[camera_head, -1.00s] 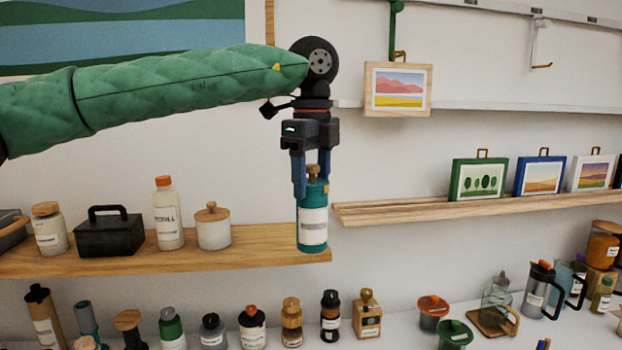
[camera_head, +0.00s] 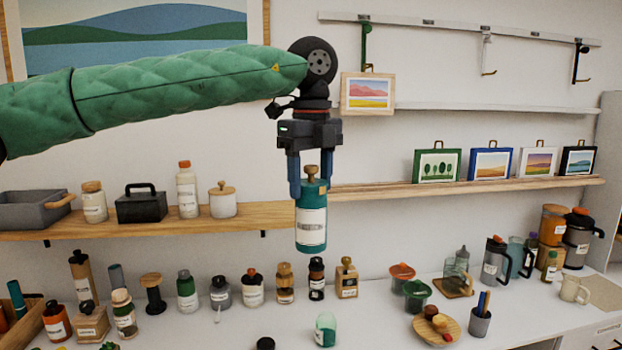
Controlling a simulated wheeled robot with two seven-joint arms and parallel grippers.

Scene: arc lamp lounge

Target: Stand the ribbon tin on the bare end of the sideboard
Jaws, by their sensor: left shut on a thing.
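My left gripper (camera_head: 309,185) is shut on a teal tin (camera_head: 311,218) with a wooden knob on top and a white label too small to read. It appears to be the ribbon tin. The tin hangs upright in the air, in front of the wooden shelf's edge and above the white sideboard top (camera_head: 380,318). Much of the sideboard's left and middle carries bottles and jars. A beige mat (camera_head: 602,293) lies at its right. I cannot tell for sure which end is the bare one. My right gripper is not in view.
Several bottles and stampers stand below the tin, with a green-tinted jar (camera_head: 325,329) in front. A wooden plate (camera_head: 437,329), a pen cup (camera_head: 480,321), jugs and a cream mug (camera_head: 573,289) stand right. A wooden shelf (camera_head: 262,215) and a picture ledge (camera_head: 400,192) are behind.

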